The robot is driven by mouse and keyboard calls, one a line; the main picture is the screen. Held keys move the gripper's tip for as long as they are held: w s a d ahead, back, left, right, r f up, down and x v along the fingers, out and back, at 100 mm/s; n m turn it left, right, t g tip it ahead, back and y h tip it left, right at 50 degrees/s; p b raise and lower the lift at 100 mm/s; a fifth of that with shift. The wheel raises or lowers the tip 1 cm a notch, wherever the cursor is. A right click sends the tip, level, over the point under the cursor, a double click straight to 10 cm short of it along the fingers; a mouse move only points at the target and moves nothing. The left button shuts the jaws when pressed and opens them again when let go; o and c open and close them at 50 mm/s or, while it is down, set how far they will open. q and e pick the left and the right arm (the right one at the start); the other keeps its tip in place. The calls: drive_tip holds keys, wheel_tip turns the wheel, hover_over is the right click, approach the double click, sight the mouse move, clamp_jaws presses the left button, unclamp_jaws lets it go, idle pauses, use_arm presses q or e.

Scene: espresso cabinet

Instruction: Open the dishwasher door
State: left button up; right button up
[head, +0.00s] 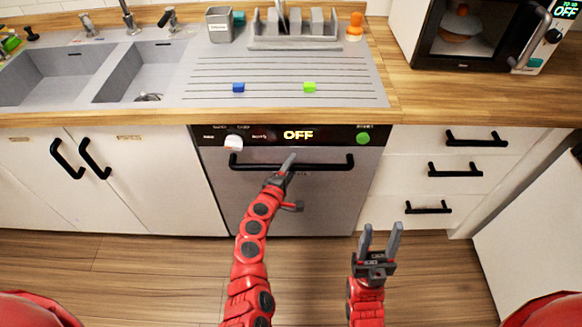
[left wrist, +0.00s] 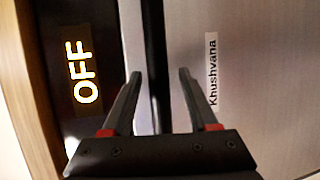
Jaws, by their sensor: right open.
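The dishwasher door (head: 325,205) is a grey front panel under the counter and is shut. Its black bar handle (head: 335,166) runs across the top, below a dark control panel (head: 325,135) reading OFF. My left gripper (head: 288,160) is at the middle of the handle. In the left wrist view its two fingers (left wrist: 159,75) are apart, one on each side of the handle bar (left wrist: 154,30). I cannot tell whether either finger touches the bar. My right gripper (head: 382,230) is open and empty, in front of the door's lower right side.
White drawers (head: 420,183) with black handles stand right of the dishwasher, and white cabinet doors (head: 110,190) stand left. The wooden floor (head: 160,270) in front looks clear.

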use_arm(q)
clamp_jaws()
drive_tip(key=shift+f, duration=0.1)
idle(1.2)
